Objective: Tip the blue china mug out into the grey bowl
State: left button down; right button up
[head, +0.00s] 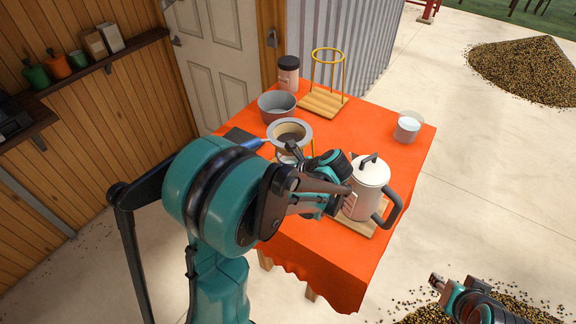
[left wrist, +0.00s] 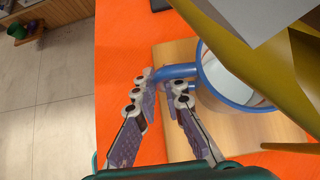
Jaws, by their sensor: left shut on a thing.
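The blue mug (left wrist: 228,84) shows in the left wrist view, with a blue rim and a pale inside. It is upright over a wooden board, under the yellow stand (left wrist: 236,42). My left gripper (left wrist: 161,90) is shut on the mug's handle, whose blue arm passes between the fingertips. In the head view the mug is hidden behind my left gripper (head: 325,172) and the dripper. The grey bowl (head: 277,107) stands on the table beyond the dripper, at the back left. My right gripper (head: 440,285) is at the bottom right, away from the table; its jaws are unclear.
The orange-covered table (head: 385,155) holds a round dripper (head: 290,127) close to my left gripper and a white kettle (head: 369,186) just right of it. A dark-lidded jar (head: 288,72), a wooden ring stand (head: 324,104) and a glass (head: 408,128) stand farther back.

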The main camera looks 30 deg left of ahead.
pick_arm(q)
jog(key=shift+r+p, duration=1.8)
jog(key=shift+r, duration=0.75)
jog(key=shift+f, duration=0.15)
